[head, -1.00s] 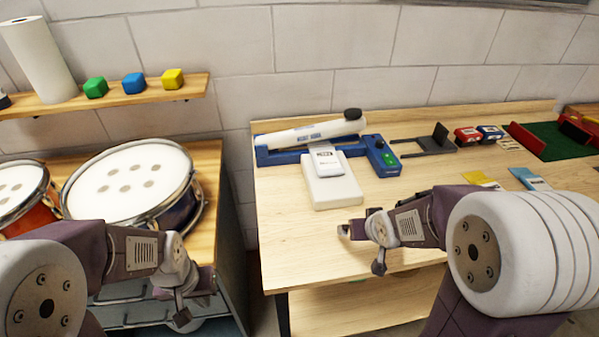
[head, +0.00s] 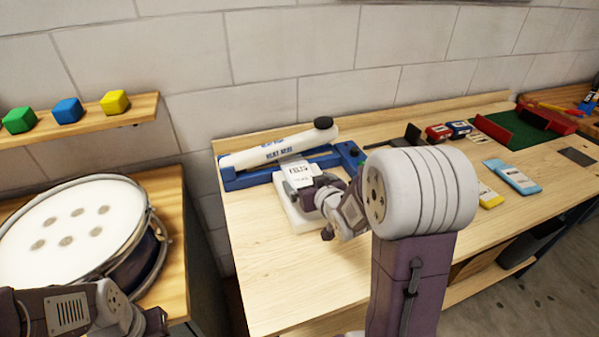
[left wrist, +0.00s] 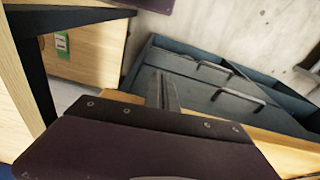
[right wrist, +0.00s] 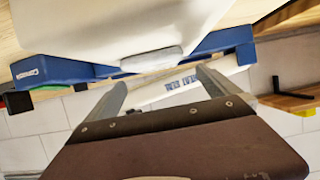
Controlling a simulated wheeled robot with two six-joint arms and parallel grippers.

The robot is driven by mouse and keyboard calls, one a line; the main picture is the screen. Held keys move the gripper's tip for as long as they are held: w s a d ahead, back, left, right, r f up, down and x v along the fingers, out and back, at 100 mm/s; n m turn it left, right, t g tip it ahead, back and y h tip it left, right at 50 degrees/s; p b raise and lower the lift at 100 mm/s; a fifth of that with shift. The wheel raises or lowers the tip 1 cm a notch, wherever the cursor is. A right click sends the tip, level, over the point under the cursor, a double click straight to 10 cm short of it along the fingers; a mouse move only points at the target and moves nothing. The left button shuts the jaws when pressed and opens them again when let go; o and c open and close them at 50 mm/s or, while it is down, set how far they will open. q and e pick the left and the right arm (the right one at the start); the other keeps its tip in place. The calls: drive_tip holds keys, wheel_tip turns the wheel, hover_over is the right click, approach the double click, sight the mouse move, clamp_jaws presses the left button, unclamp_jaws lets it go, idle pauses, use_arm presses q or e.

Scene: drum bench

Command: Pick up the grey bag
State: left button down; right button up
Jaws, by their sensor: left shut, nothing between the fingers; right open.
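The grey bag (head: 297,172), with a white label, lies on a white block in front of the heat sealer. In the right wrist view its pale grey end (right wrist: 152,60) shows at the block's edge, just ahead of the fingers. My right gripper (head: 308,190) is at the bag, partly hiding it in the head view. In the right wrist view this gripper (right wrist: 165,84) is open, its fingers apart on either side of the bag's end. I cannot tell whether they touch it. My left gripper (left wrist: 165,90) is shut and empty, away from the bag near the drum.
The white block (head: 298,220) stands on the wooden bench (head: 262,265). The blue heat sealer (head: 232,180) with its white arm (head: 262,150) is behind the bag. A drum (head: 75,225) is at left. Yellow (head: 488,196) and blue (head: 512,176) packets lie right. The bench front is clear.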

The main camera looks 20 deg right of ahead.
sight(301, 175)
drive_tip(key=x, duration=0.6)
drive_tip(key=shift+w+d+f, duration=0.15)
drive_tip(key=shift+w+d, duration=0.05)
drive_tip(key=shift+d, duration=0.05)
drive_tip(key=shift+s, duration=0.15)
drive_tip(key=c, duration=1.5)
drive_tip(key=shift+r, duration=0.2)
